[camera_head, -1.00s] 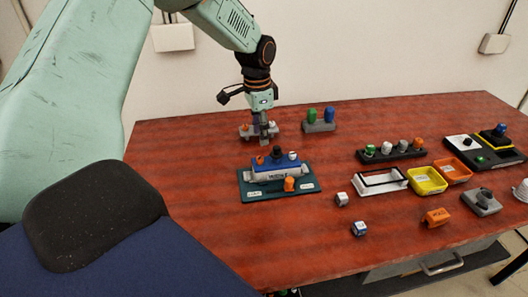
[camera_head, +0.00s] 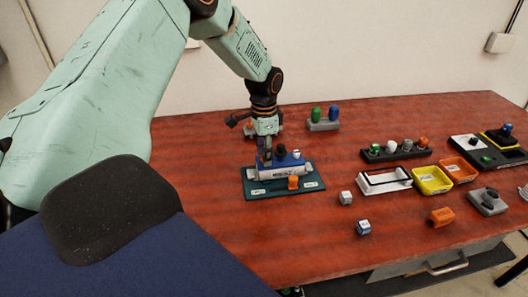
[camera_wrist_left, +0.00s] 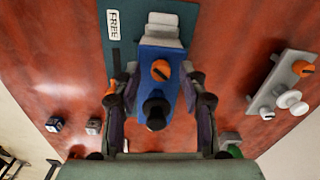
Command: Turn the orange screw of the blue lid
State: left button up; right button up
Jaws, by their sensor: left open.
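The blue lid (camera_head: 284,161) sits on a white box on the dark green board (camera_head: 313,184); it also shows in the left wrist view (camera_wrist_left: 158,55). Its orange screw (camera_wrist_left: 161,70), with a dark slot, shows in the left wrist view between my finger pads. In the head view the screw is hidden behind my left gripper (camera_head: 266,157). My left gripper is open and points down over the lid's left end, its fingers (camera_wrist_left: 160,84) on either side of the lid. Whether they touch it I cannot tell. A black knob (camera_wrist_left: 155,112) stands beside the screw. My right gripper is not in view.
An orange knob (camera_head: 293,183) stands on the board's front part. A grey holder with small knobs (camera_wrist_left: 285,85) stands behind my gripper. A grey stand with green and blue pieces (camera_head: 323,124) is behind right. Two small cubes (camera_head: 345,198) lie in front. The table's front left is clear.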

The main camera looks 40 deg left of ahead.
pick_arm(q)
jog(key=shift+a, duration=0.1)
grip_shut()
dwell(0.3)
jog(key=shift+r+n+p, duration=0.1)
jog(key=shift+n+p, duration=0.6)
jog(key=shift+p, duration=0.15)
jog(key=shift+n+p, duration=1.05)
jog(key=shift+n, duration=0.05)
jog(key=shift+n+p, duration=1.35)
jog(key=shift+n, duration=0.55)
